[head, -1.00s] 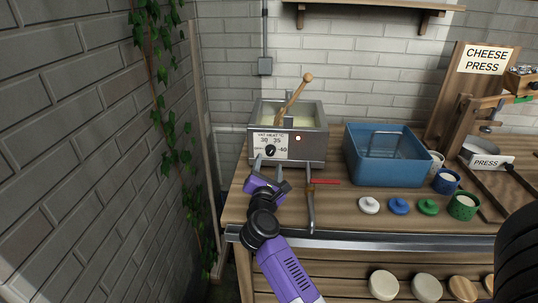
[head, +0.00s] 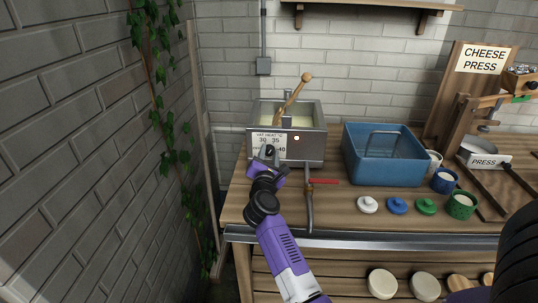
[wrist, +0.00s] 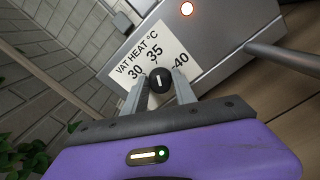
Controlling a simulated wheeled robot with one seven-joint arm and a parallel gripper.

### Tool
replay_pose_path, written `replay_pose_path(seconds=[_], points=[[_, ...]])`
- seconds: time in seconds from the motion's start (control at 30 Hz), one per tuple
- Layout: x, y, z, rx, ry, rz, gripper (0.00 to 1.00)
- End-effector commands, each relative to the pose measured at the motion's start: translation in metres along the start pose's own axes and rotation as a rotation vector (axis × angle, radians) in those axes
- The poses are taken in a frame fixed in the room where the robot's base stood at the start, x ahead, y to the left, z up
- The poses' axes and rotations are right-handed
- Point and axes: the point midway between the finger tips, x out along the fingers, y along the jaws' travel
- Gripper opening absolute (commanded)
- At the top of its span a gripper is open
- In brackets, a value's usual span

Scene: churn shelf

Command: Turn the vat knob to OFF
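The vat (head: 306,147) is a grey metal box at the back left of the bench, with a white dial plate (head: 279,136) marked VAT HEAT °C on its front. The round black knob (wrist: 160,85) has a white mark that lies roughly toward 35. The plate also shows 30 and 40 in the wrist view; the OFF label is hidden behind my gripper. My gripper (wrist: 163,83) is at the dial, its fingers apart, one on each side of the knob. I cannot tell whether they touch it. It also shows in the head view (head: 269,154).
A tap with a red lever (head: 324,181) sits right of my gripper. A blue tub (head: 384,172) and several lids stand further right. Ivy (head: 165,100) hangs on the left wall.

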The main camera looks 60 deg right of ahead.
Motion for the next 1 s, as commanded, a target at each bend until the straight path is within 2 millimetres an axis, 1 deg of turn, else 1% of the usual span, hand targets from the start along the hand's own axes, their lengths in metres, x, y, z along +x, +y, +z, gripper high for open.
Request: replay_pose_path(seconds=[0.03, 0.07, 0.1, 0.27, 0.47, 0.67, 1.0], points=[[-0.0001, -0.0003, -0.0002, 0.000, 0.000, 0.000, 0.06], [-0.0001, -0.0003, -0.0002, 0.000, 0.000, -0.001, 0.01], [-0.0002, -0.0003, -0.0002, 0.000, 0.000, -0.001, 0.00], [-0.0003, -0.0002, 0.0001, -0.007, 0.000, -0.001, 0.00], [-0.0003, 0.0006, 0.0010, -0.060, 0.002, -0.001, 0.00], [-0.0005, 0.0022, 0.0021, -0.187, 0.003, -0.001, 0.00], [-0.0005, 0.0030, 0.0024, -0.501, 0.003, -0.001, 0.00]])
